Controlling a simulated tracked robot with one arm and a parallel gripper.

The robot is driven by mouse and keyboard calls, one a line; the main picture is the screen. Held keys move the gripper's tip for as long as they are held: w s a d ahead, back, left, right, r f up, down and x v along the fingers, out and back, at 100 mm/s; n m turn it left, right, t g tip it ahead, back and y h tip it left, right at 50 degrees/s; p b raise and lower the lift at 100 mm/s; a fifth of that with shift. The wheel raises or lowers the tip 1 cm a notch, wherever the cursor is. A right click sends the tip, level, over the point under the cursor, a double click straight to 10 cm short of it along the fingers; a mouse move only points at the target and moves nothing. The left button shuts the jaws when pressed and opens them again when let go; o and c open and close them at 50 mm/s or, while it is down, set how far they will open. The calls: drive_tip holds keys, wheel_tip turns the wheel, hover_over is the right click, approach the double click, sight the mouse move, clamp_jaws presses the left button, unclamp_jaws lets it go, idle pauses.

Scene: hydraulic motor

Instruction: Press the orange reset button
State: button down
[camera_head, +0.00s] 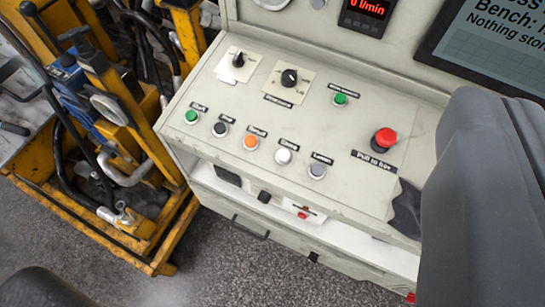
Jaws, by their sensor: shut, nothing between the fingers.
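The orange reset button (250,142) is a small round button in a metal ring on the sloped beige control panel (340,180). Its label reads "Reset". It is the middle one of the front row, between a black button (220,129) and a white button (283,156). Nothing covers it. My gripper (404,208) shows as a dark tip at the panel's right front edge, beside a large grey part of my arm. It is shut and empty, well to the right of the orange button. I cannot tell whether it touches the panel.
A green button (191,117) and a grey button (317,171) end the front row. A red mushroom button (384,139), another green button (340,99) and two rotary knobs lie behind. A yellow hydraulic frame (120,110) stands left. Speckled floor is clear in front.

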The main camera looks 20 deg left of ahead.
drive_tip(key=w+a+f+n+g+h+p, duration=0.2)
drive_tip(key=w+a+f+n+p, duration=0.3)
drive_tip(key=w, duration=0.4)
drive_tip(key=w+a+f+n+g+p, duration=0.1)
drive_tip(key=w+a+f+n+p, duration=0.1)
drive_tip(key=f, duration=0.5)
drive_tip(key=w+a+f+n+g+h+p, duration=0.1)
drive_tip(key=w+a+f+n, duration=0.2)
drive_tip(key=a+f+n, duration=0.4)
drive_tip(key=w+a+f+n+p, duration=0.2)
drive_tip(key=a+f+n, duration=0.3)
drive_tip(key=f, duration=0.4)
drive_tip(key=shift+w+a+f+n+g+h+p, duration=0.25)
drive_tip(key=shift+w+n+g+p, duration=0.2)
drive_tip(key=shift+w, duration=0.35)
drive_tip(key=shift+d+f, duration=0.1)
drive_tip(key=shift+d, duration=0.05)
drive_tip(key=b, duration=0.5)
hover_over(251, 141)
drive_tip(key=s, duration=0.2)
drive_tip(key=f, duration=0.6)
drive_tip(key=shift+a, duration=0.4)
drive_tip(key=shift+w+f+b, duration=0.15)
drive_tip(key=shift+f+b, duration=0.05)
drive_tip(key=shift+f, duration=0.4)
drive_tip(key=shift+w+f+b, duration=0.15)
drive_tip(key=shift+f+b, duration=0.05)
drive_tip(key=shift+f, duration=0.4)
